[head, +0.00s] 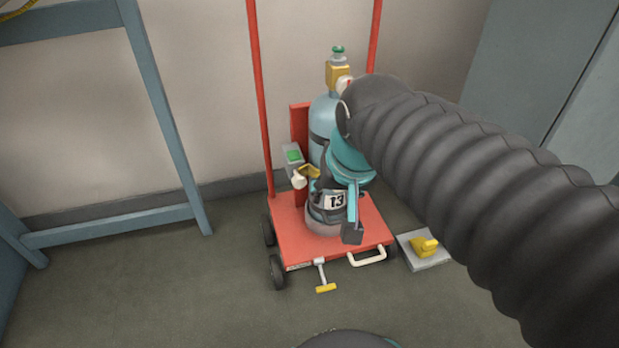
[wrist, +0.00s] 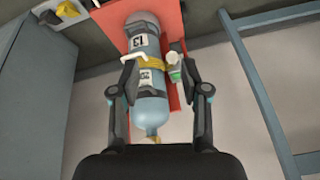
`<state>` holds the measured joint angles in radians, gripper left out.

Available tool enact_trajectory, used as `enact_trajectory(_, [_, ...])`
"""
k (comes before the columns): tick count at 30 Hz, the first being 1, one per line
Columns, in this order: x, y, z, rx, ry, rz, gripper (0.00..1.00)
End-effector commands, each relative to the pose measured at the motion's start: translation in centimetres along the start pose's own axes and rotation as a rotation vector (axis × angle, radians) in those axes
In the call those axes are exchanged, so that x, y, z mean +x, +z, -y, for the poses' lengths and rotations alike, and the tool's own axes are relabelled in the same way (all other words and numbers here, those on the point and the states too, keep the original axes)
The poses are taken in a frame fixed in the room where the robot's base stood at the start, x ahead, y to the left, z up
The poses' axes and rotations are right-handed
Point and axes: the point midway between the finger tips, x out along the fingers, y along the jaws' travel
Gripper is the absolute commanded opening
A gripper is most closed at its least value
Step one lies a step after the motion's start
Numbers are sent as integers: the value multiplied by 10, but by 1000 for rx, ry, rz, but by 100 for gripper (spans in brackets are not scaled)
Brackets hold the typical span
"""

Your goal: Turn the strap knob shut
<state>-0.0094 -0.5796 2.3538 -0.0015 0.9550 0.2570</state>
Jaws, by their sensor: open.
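A pale blue cylinder (head: 321,116) with a "13" label stands upright on a red trolley (head: 290,236). My gripper (head: 336,207) is open and empty in front of the cylinder. In the wrist view its fingers (wrist: 160,66) appear on either side of the cylinder, the knob just inside the right fingertip. Contact cannot be told.
A grey box with a green button (head: 293,155) is beside the knob. A yellow valve block (head: 338,76) with a green top knob (head: 338,50) caps the cylinder. A yellow pedal (head: 424,246) lies right of the trolley. A blue frame (head: 160,115) stands left. Floor left of the trolley is clear.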

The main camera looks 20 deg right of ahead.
Motion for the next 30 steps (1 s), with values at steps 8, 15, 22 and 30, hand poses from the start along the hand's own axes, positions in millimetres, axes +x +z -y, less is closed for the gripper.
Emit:
enact_trajectory(8, [31, -78, 18, 422, 64, 124, 46])
enact_trajectory(15, [77, -138, 34, 785, 157, 206, 46])
enact_trajectory(22, [132, -182, 45, 1096, 267, 255, 46])
enact_trajectory(30, [169, -202, 51, 1286, 345, 270, 46])
